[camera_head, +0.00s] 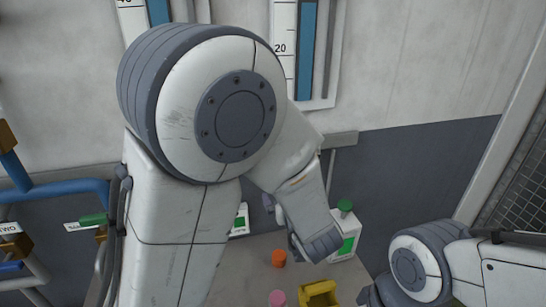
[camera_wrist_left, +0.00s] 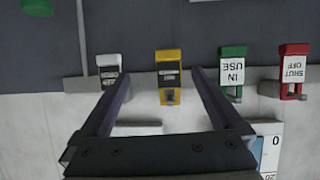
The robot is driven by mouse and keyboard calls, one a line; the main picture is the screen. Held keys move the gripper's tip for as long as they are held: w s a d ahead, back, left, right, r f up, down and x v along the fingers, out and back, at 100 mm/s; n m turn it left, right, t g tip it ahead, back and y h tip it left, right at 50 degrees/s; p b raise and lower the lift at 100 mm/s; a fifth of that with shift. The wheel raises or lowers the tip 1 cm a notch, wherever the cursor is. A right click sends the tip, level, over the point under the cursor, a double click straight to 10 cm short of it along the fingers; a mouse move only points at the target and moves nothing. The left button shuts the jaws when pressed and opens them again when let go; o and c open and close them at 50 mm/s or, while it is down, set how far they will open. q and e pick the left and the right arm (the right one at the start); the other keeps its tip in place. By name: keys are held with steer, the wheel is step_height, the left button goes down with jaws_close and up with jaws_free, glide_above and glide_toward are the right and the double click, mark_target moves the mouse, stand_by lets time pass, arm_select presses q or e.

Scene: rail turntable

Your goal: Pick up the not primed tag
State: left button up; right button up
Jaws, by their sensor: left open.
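In the left wrist view several coloured tags hang in a row on a grey rail. A yellow tag (camera_wrist_left: 169,58) with a dark label is between the spread fingers of my left gripper (camera_wrist_left: 162,78), with gaps on both sides. Its small lettering is not clear. A white tag (camera_wrist_left: 109,61) is just outside the left finger, partly covered by it, and its words are unclear too. I cannot read which is the not primed tag. My left gripper is open and empty. My right gripper is out of view.
A green IN USE tag (camera_wrist_left: 232,70) and a red SHUT OFF tag (camera_wrist_left: 293,70) hang to the right. In the head view a green-capped white bottle (camera_head: 346,235), an orange cap (camera_head: 279,258) and a yellow item (camera_head: 319,294) are on the table. Blue pipes (camera_head: 60,190) are left.

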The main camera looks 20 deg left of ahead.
arm_select(q)
steer(key=a+p+x, duration=0.1)
steer(key=p+x, duration=0.2)
steer(key=x, duration=0.7)
steer(key=shift+a+r+y, duration=0.2)
steer(key=shift+a+y, duration=0.1)
steer(key=shift+y, duration=0.1)
steer(key=c, duration=1.4)
steer(key=shift+r+p, duration=0.25)
steer(key=shift+p, duration=0.15)
